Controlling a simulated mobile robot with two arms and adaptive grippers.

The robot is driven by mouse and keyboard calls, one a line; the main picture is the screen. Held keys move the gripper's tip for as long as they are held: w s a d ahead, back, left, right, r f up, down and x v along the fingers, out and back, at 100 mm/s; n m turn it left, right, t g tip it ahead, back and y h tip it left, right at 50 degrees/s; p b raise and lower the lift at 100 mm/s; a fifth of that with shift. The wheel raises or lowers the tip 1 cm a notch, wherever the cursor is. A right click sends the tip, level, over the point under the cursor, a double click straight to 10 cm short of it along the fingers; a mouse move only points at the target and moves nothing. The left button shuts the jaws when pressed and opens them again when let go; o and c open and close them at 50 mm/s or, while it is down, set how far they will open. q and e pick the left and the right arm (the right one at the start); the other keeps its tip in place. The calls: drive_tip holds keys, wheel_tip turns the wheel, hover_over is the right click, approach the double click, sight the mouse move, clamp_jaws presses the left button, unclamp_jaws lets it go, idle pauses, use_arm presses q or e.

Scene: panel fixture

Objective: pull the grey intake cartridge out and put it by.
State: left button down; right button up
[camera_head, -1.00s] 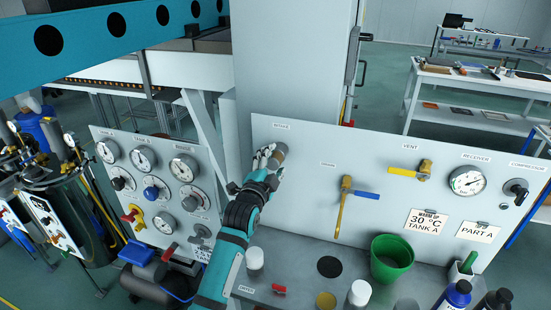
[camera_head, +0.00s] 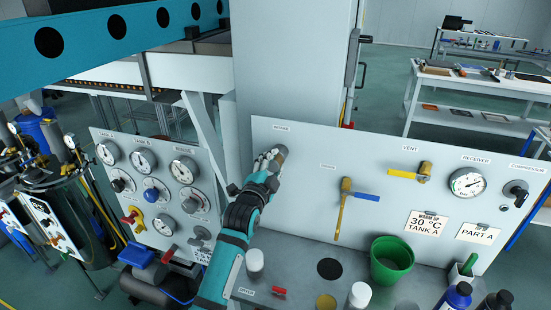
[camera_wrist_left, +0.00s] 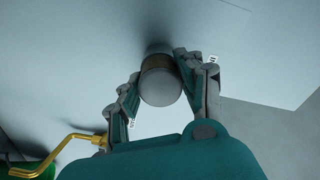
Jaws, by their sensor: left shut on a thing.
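The grey intake cartridge (camera_head: 281,152) is a short cylinder on the upright panel, below the intake label. In the left wrist view the cartridge (camera_wrist_left: 160,85) shows a pale rounded end and a brownish band nearer the panel. My left gripper (camera_head: 270,160) is at the panel with its fingers on the cartridge. In the left wrist view the left gripper (camera_wrist_left: 158,88) has one finger on each side of it, shut on it. The cartridge's far end is in shadow at the panel, and I cannot tell how far it sits in. My right gripper is not in view.
The panel (camera_head: 300,200) also carries a blue-handled valve (camera_head: 362,195), a yellow-handled valve (camera_head: 405,173) and a gauge (camera_head: 467,183). On the shelf below stand a green bucket (camera_head: 392,262), a white-capped jar (camera_head: 254,262) and bottles. A dark round spot (camera_head: 329,268) marks the shelf.

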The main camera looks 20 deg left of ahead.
sight(272, 166)
use_arm(q)
drive_tip(key=c, duration=1.5)
unclamp_jaws()
clamp_jaws()
drive_tip(key=shift+s, duration=0.1)
drive_tip(key=shift+s+p, duration=0.35)
drive_tip(key=shift+s, duration=0.1)
drive_tip(key=shift+s, duration=0.2)
drive_tip(key=shift+s+p, duration=0.3)
drive_tip(key=shift+p, duration=0.05)
drive_tip(key=shift+s+a+p, duration=0.1)
drive_tip(key=shift+s+p, duration=0.85)
drive_tip(key=shift+s, duration=0.65)
